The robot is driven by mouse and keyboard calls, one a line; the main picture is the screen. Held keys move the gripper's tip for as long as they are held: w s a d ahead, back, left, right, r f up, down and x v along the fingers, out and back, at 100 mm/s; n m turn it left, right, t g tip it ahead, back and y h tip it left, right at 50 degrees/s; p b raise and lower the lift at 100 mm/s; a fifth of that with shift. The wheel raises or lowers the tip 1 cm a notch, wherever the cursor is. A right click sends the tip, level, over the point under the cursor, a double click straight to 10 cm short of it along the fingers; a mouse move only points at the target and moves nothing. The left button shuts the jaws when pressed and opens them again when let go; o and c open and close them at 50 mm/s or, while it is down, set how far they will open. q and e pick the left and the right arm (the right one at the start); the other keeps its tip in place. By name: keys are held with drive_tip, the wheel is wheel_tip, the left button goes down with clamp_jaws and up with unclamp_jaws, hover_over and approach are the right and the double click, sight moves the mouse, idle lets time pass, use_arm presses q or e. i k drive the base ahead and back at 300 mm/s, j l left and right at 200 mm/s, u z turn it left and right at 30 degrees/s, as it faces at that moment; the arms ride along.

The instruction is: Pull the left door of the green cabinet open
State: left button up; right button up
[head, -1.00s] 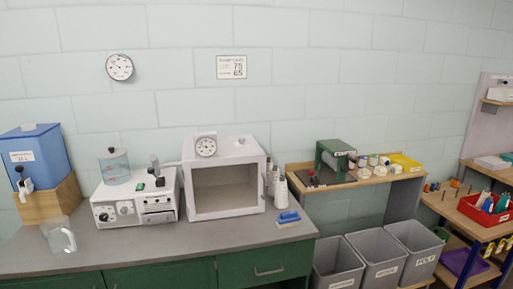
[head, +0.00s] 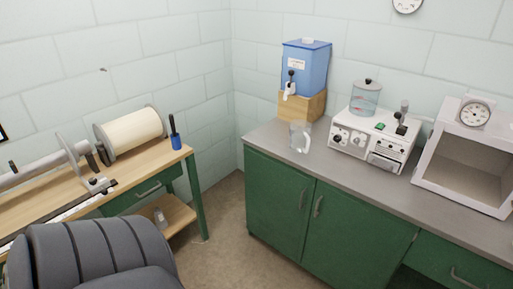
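The green cabinet (head: 337,239) stands under the grey counter right of centre in the head view. Its left door (head: 276,205) is shut, flush with the front, with an upright metal handle (head: 302,198) near its right edge. The right door (head: 357,235) is shut too, its handle (head: 318,206) close beside the first. Neither of my grippers is in view.
A grey padded chair (head: 95,255) fills the lower left before a wooden workbench (head: 160,154). Open floor (head: 232,240) lies between chair and cabinet. A clear jug (head: 300,137), a blue water dispenser (head: 305,68) and a white machine (head: 372,138) stand on the counter.

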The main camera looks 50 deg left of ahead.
sight(280, 197)
drive_tip(key=u, duration=1.35)
